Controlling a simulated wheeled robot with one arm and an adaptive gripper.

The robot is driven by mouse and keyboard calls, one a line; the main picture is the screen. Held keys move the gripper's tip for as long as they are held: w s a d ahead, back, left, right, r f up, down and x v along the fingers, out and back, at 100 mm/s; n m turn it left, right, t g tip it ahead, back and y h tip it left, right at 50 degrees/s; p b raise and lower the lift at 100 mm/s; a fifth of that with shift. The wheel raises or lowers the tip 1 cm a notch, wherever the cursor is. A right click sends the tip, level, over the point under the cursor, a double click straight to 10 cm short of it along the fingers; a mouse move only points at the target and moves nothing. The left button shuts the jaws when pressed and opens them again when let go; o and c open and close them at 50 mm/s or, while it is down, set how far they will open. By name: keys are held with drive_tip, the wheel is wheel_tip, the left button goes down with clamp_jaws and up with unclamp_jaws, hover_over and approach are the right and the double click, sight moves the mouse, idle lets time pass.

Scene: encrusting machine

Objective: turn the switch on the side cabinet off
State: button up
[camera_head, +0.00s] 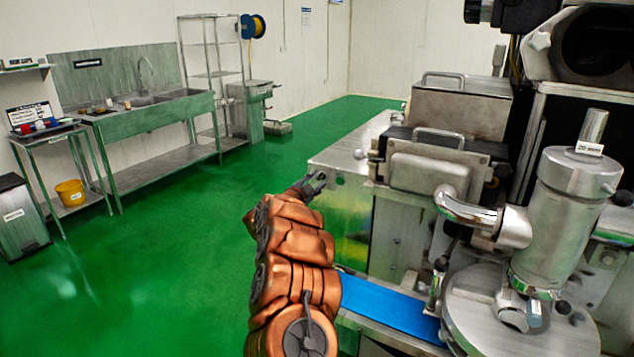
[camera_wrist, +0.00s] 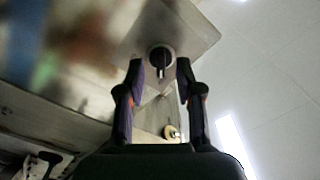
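The side cabinet (camera_head: 345,225) is a shiny metal box at the near end of the machine. Its switch (camera_wrist: 160,57) is a small round dark knob with a raised grip, set near a corner of the metal panel (camera_wrist: 192,35) in the wrist view. My gripper (camera_head: 319,183) is at the cabinet's upper left corner in the head view. In the wrist view my gripper (camera_wrist: 160,68) is open, with one finger on each side of the knob and a visible gap to both. In the head view I cannot make out the knob clearly.
The machine's hoppers (camera_head: 440,170) and metal cylinder (camera_head: 575,215) stand to the right of my arm. A blue belt (camera_head: 395,308) lies low beside it. The green floor (camera_head: 190,270) is clear to the left, up to a sink bench (camera_head: 165,115) and a small cart (camera_head: 60,135).

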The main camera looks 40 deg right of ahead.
drive_tip(key=v, duration=1)
drive_tip(key=shift+a, duration=0.2)
drive_tip(key=shift+s, duration=0.1)
